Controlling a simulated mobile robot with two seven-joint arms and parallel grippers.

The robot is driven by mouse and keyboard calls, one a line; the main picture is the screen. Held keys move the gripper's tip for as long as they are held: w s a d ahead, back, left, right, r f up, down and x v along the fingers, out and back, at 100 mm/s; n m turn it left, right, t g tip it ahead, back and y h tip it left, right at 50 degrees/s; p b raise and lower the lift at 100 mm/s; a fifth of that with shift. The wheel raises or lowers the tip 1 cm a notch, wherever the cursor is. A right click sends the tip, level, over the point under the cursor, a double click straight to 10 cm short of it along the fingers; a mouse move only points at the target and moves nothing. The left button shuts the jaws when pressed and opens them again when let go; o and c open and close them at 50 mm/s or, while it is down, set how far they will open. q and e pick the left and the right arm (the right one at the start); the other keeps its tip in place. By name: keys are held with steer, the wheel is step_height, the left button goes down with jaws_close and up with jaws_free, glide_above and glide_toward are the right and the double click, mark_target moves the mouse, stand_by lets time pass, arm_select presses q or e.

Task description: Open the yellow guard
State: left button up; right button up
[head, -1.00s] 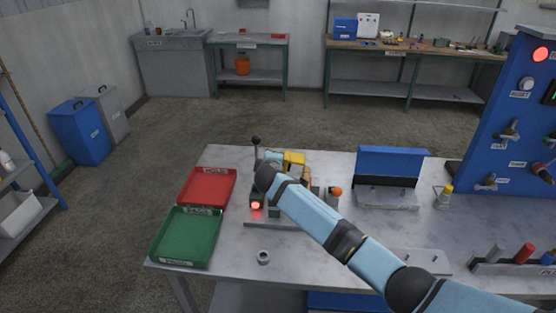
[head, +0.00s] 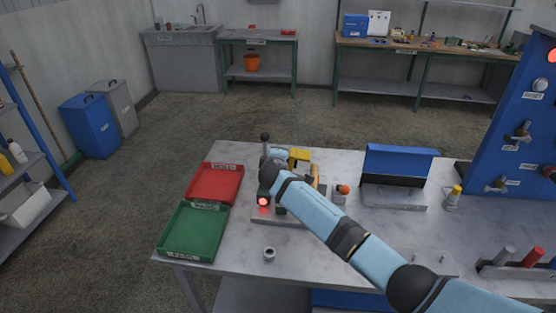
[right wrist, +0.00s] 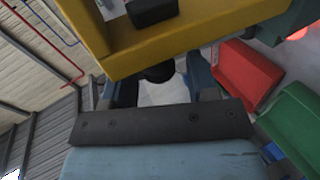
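The yellow guard (head: 300,155) sits on the small machine on the table, partly hidden behind my right arm in the head view. In the right wrist view the yellow guard (right wrist: 190,38) fills the top, very close to my right gripper (right wrist: 160,82). Its two fingers stand wide apart, with their tips partly covered by the guard. A dark round part shows between the fingers, under the guard's edge; I cannot tell whether they touch it. In the head view my right wrist covers the gripper. My left gripper is not in view.
A red tray (head: 215,184) and a green tray (head: 193,232) lie left of the machine. A black-knobbed lever (head: 265,138) and a lit red lamp (head: 263,201) are on the machine. A blue-lidded box (head: 397,165) stands to its right. A small ring (head: 269,254) lies in front.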

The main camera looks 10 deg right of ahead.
steer(key=b+v, duration=0.1)
steer(key=v, duration=1.2)
steer(key=shift+s, duration=0.35)
steer(key=shift+a+r, duration=0.1)
steer(key=shift+r, duration=0.05)
steer(key=s+d+f+m+g+y+p, duration=0.1)
steer(key=s+d+f+m+y, duration=0.2)
steer(key=s+f, duration=0.85)
steer(key=s+d+f+m+g+y, duration=0.2)
steer(key=s+d+f+m+y, duration=0.15)
steer(key=s+f, duration=0.85)
steer(key=s+d+m, duration=0.4)
steer(key=s+d, duration=0.1)
steer(key=s, duration=0.8)
steer(key=shift+s+f+t+p, duration=0.25)
steer(key=shift+s+t+p, duration=0.05)
steer(key=shift+t+p, duration=0.15)
